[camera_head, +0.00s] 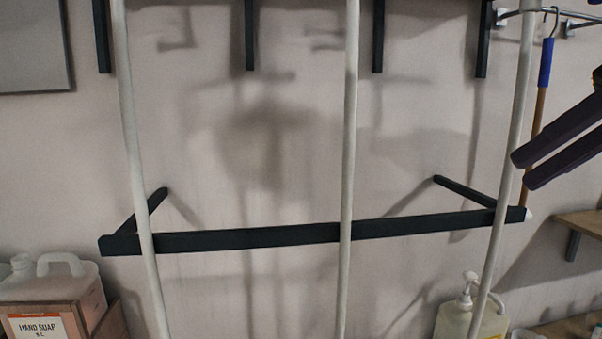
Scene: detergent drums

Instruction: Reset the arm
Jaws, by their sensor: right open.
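My right gripper (522,171) comes in from the right edge of the head view. Its two dark fingers point left and slightly down, with a gap between them and nothing held. It appears in front of the wall, near the right end of a black horizontal bar (250,237). Most of the right arm is outside the picture. My left gripper is not in view.
Three pale upright poles (347,150) cross the view in front of the wall. A pump bottle (462,318) and wooden shelf (580,222) are at right.

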